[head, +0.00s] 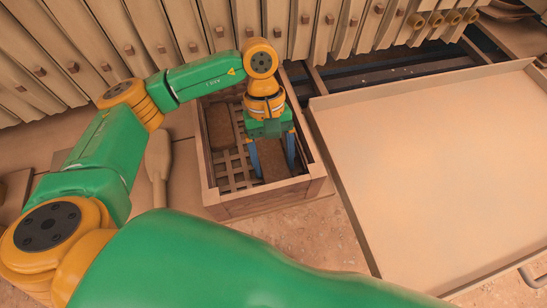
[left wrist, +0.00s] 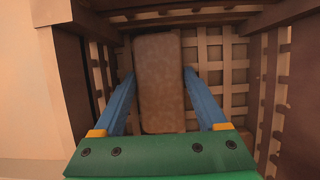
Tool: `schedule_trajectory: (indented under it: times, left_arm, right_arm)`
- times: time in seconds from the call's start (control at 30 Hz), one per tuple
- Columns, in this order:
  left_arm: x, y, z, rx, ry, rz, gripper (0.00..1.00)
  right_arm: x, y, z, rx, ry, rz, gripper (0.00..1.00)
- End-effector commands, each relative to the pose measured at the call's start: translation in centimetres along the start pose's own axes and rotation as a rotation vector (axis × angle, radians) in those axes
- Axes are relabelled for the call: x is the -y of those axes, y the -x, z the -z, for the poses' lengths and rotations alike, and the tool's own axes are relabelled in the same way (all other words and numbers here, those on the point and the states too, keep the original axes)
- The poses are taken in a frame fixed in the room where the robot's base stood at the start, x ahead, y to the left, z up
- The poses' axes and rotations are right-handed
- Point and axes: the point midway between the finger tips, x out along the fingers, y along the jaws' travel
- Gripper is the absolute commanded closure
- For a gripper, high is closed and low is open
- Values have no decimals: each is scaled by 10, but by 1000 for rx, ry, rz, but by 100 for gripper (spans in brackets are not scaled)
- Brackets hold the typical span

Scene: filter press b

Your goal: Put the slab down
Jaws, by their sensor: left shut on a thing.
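My left gripper (head: 272,158) reaches down inside a wooden crate with a lattice floor (head: 265,204). Its two blue fingers are shut on a brown slab (head: 273,166). In the left wrist view the slab (left wrist: 158,85) lies lengthwise between the fingers (left wrist: 160,73), over the lattice. I cannot tell whether the slab touches the floor of the crate. A second brown slab (head: 218,126) lies in the left part of the crate, beside the held one. My right gripper is not in view.
A wide shallow tray (head: 440,170) stands to the right of the crate, with its rim close by. A row of upright press plates (head: 290,25) runs along the back. A paddle-like tool (head: 158,160) is left of the crate.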

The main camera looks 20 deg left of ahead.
Motion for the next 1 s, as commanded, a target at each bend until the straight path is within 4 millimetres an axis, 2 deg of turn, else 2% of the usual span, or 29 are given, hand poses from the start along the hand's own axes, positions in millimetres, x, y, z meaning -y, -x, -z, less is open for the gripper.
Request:
schedule_trajectory:
  times: [0.17,0.2,0.27,0.47,0.57,0.63,1.0]
  left_arm:
    - [0,-4,2,0,0,-1,100]
    - [0,-2,1,0,0,0,17]
    - [0,-2,1,0,0,0,1]
    - [0,-2,1,0,0,0,0]
    - [0,3,-2,0,0,0,0]
    - [-1,9,1,-3,0,-1,0]
    - [-1,92,0,-2,-1,-2,0]
  right_arm:
    - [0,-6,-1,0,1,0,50]
    - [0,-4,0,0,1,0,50]
    - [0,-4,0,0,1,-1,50]
    - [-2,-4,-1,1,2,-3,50]
    - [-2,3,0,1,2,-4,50]
    - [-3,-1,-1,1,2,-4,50]
    - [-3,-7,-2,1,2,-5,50]
